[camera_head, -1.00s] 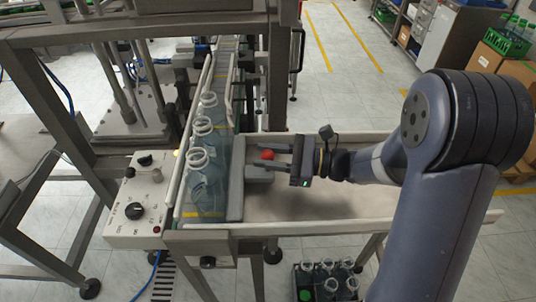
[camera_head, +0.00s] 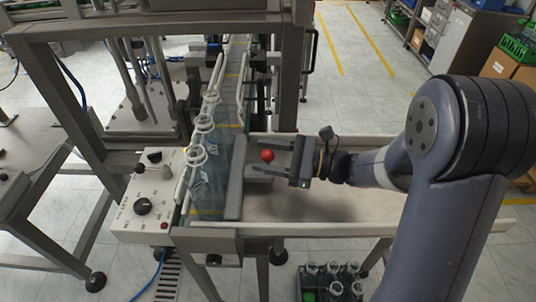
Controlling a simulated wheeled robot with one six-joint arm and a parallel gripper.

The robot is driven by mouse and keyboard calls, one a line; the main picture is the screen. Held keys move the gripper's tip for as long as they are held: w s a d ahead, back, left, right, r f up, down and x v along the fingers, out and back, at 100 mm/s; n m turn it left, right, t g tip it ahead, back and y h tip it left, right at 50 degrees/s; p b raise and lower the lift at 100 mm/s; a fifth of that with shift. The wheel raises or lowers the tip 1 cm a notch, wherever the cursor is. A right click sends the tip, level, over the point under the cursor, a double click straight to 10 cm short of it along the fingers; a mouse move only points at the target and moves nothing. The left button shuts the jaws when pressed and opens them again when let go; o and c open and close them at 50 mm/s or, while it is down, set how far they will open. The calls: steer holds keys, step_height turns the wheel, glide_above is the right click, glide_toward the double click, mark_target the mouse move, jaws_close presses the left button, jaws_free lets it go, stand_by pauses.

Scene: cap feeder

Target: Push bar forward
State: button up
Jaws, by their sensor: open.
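The grey bar (camera_head: 234,180) lies lengthwise beside the conveyor channel, at its right edge. A grey block (camera_head: 258,173) joins its right side, and a red ball knob (camera_head: 267,155) stands by this block. My gripper (camera_head: 260,157) reaches in from the right, its two fingers pointing left on either side of the red knob. The fingers are open, with the knob between them. Contact of the fingers with the knob or block cannot be made out. Several clear bottles (camera_head: 197,170) stand in line in the channel just left of the bar.
A pale table (camera_head: 400,208) extends right under my arm and is clear. A control box (camera_head: 150,195) with knobs stands left of the channel. Metal posts (camera_head: 290,70) of the machine frame rise behind. A crate of bottles (camera_head: 330,280) sits on the floor in front.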

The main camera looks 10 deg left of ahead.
steer(key=shift+d, duration=0.1)
steer(key=d+b, duration=0.1)
steer(key=d, duration=0.4)
steer(key=d+b, duration=0.1)
steer(key=d, duration=0.4)
steer(key=shift+w+d, duration=0.2)
steer(key=shift+d, duration=0.15)
steer(key=shift+a, duration=0.15)
steer(key=a, duration=0.3)
steer(key=a+p, duration=0.1)
steer(key=a, duration=0.3)
steer(key=a+p, duration=0.1)
steer(key=a, duration=0.2)
steer(key=shift+s+a, duration=0.25)
steer(key=shift+a, duration=0.1)
steer(key=shift+w+d, duration=0.25)
steer(key=shift+d, duration=0.5)
